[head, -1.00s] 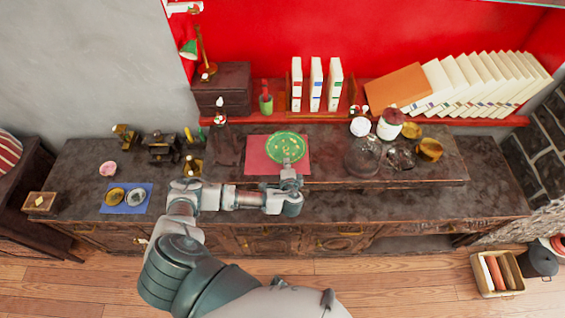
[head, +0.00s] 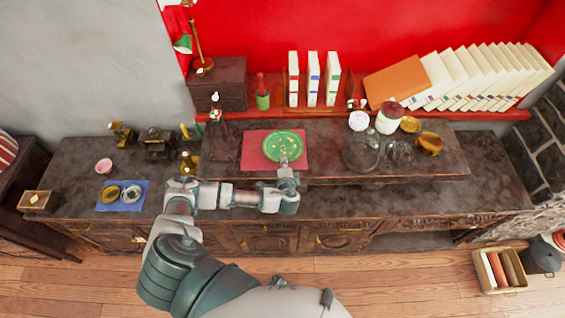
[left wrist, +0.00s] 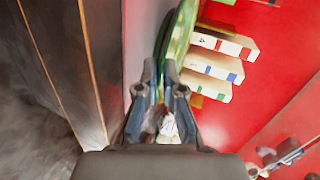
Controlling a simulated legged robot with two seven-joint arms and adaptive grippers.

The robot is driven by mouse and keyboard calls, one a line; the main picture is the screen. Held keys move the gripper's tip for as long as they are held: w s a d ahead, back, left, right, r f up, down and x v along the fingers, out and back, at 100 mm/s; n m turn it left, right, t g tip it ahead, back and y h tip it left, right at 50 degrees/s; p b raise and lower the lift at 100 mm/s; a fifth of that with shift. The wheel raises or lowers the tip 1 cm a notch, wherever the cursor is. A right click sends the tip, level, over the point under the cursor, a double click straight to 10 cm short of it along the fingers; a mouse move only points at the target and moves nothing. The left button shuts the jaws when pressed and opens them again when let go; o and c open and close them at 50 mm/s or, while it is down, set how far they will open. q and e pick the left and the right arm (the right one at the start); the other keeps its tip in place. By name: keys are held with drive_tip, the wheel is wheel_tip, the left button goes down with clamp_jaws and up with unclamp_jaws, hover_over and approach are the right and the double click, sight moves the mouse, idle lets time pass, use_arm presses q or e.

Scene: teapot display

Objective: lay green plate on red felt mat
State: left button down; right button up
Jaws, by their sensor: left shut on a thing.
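The green plate (head: 281,147) with pale spots is over the right part of the red felt mat (head: 254,160) on the raised shelf of the sideboard. My left gripper (head: 285,164) is shut on the plate's near rim. In the left wrist view the plate (left wrist: 180,38) shows nearly edge-on, its rim between the fingers (left wrist: 160,75). I cannot tell whether the plate touches the mat or hovers just above it. My right gripper is not in view.
To the right stand a glass dome (head: 362,155), a white jar (head: 389,120) and amber bowls (head: 428,143). A dark figurine (head: 217,125) stands left of the mat. White books (head: 313,80) line the ledge behind. A blue mat (head: 135,201) lies far left.

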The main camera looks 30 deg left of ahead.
use_arm(q)
drive_tip(key=shift+a+f, duration=0.1)
drive_tip(key=shift+a, duration=0.05)
drive_tip(key=shift+a+f, duration=0.1)
drive_tip(key=shift+a, duration=0.2)
drive_tip(key=c, duration=1.2)
unclamp_jaws()
drive_tip(key=shift+s+a+f, duration=0.1)
drive_tip(key=shift+a+f, duration=0.1)
drive_tip(key=shift+a, duration=0.35)
drive_tip(key=shift+a+f, duration=0.2)
drive_tip(key=shift+a, duration=0.35)
drive_tip(key=shift+c, duration=0.2)
drive_tip(key=shift+d, duration=0.45)
drive_tip(key=shift+d+r, duration=0.15)
drive_tip(key=shift+d, duration=0.4)
drive_tip(key=shift+s, duration=0.1)
drive_tip(key=shift+s+r, duration=0.1)
drive_tip(key=shift+s, duration=0.2)
drive_tip(key=v, duration=0.7)
drive_tip(key=shift+d+r, duration=0.2)
drive_tip(key=shift+d, duration=0.2)
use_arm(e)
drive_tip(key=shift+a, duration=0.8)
